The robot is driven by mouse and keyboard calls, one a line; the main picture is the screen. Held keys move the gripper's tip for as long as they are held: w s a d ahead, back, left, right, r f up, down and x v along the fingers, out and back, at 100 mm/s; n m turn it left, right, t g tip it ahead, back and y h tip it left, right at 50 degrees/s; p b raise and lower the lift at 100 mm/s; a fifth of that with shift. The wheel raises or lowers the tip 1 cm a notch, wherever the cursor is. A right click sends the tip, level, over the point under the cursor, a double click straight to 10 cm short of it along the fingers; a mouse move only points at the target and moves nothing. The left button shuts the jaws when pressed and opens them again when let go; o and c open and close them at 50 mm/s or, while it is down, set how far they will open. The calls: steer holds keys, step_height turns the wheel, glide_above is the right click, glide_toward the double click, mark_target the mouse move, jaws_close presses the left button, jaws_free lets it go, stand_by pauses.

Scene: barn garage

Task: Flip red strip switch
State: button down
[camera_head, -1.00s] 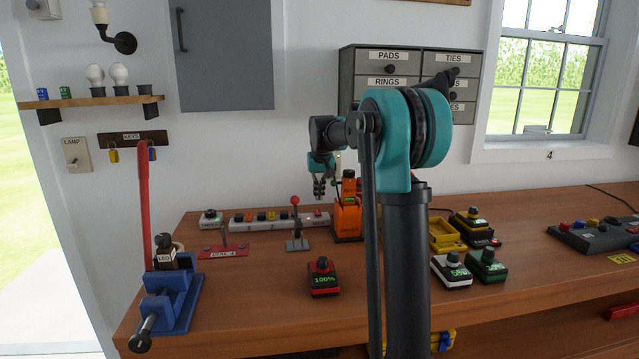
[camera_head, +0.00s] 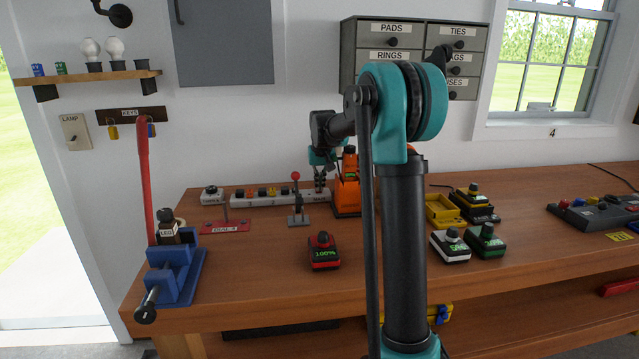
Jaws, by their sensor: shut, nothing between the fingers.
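The pale power strip (camera_head: 281,200) lies along the back of the bench, with several coloured switches on top. Its right end, where the red switch showed a second ago, is now behind my gripper's fingers. My gripper (camera_head: 319,186) is shut and empty, pointing down at that right end, just left of the orange device. I cannot tell whether the fingertips touch the switch, or how it is set.
A red-knobbed lever (camera_head: 296,201) stands in front of the strip. An orange device (camera_head: 346,194) is close on the gripper's right. A red-and-black 100% box (camera_head: 323,251) sits nearer the front. A blue vise (camera_head: 176,276) is at left.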

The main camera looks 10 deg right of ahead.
steer(key=shift+w+r, duration=0.35)
steer(key=shift+w, duration=0.4)
steer(key=v, duration=0.7)
steer(key=shift+r, duration=0.25)
steer(key=shift+s, duration=0.15)
